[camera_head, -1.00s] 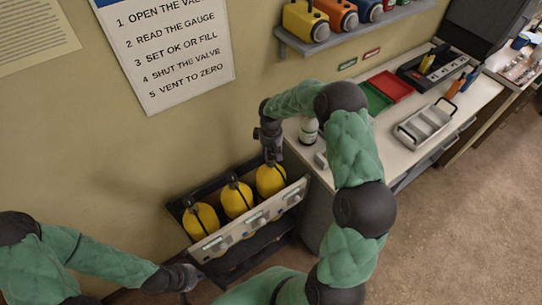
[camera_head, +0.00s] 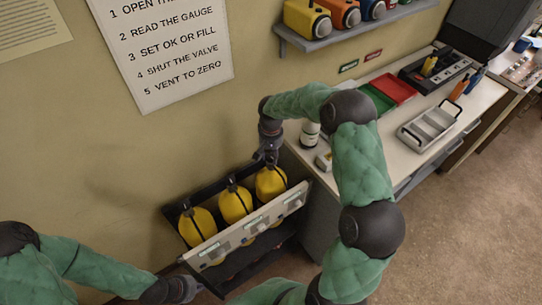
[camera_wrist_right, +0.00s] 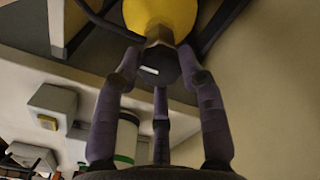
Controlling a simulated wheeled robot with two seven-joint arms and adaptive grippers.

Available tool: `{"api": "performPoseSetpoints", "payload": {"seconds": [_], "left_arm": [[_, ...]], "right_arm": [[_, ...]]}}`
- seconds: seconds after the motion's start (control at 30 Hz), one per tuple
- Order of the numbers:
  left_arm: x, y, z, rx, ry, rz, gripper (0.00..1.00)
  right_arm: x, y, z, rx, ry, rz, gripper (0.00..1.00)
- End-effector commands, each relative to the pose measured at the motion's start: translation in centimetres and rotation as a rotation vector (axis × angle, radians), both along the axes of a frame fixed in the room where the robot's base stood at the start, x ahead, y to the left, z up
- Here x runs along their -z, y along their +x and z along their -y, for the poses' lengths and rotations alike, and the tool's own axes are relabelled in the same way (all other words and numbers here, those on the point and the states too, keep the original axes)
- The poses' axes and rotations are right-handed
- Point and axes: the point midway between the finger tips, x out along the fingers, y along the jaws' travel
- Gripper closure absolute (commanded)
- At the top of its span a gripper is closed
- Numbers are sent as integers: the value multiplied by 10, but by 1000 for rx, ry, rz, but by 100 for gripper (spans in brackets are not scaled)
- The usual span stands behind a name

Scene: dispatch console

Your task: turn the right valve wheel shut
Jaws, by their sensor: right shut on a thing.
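Three yellow cylinders stand in a dark rack with a pale front panel (camera_head: 246,229). My right gripper (camera_head: 268,158) is at the top of the rightmost cylinder (camera_head: 270,182). In the right wrist view, its fingers (camera_wrist_right: 160,80) are closed around a dark valve wheel (camera_wrist_right: 160,66) under the neck of a yellow cylinder (camera_wrist_right: 160,14). The wheel is mostly hidden in the head view. My left gripper (camera_head: 190,287) is low at the left, near the rack's lower left corner; its fingers are too small to read.
A counter (camera_head: 400,165) right of the rack holds a white bottle (camera_head: 310,135), green and red trays (camera_head: 392,87) and a grey metal carrier (camera_head: 428,127). A shelf (camera_head: 340,36) with coloured cylinders hangs above. Open floor lies at the right.

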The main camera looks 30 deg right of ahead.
Motion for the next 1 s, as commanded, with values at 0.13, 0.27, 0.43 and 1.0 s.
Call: {"api": "performPoseSetpoints", "payload": {"seconds": [0.13,0.27,0.43,1.0], "left_arm": [[2,0,0,0,0,0,100],[3,0,0,0,0,0,100],[3,0,0,0,0,0,100],[3,0,0,0,0,0,100]], "right_arm": [[1,0,-1,37,1,0,92],[0,0,-1,54,1,0,92],[0,0,0,59,1,0,92],[0,0,0,57,0,0,36]]}}
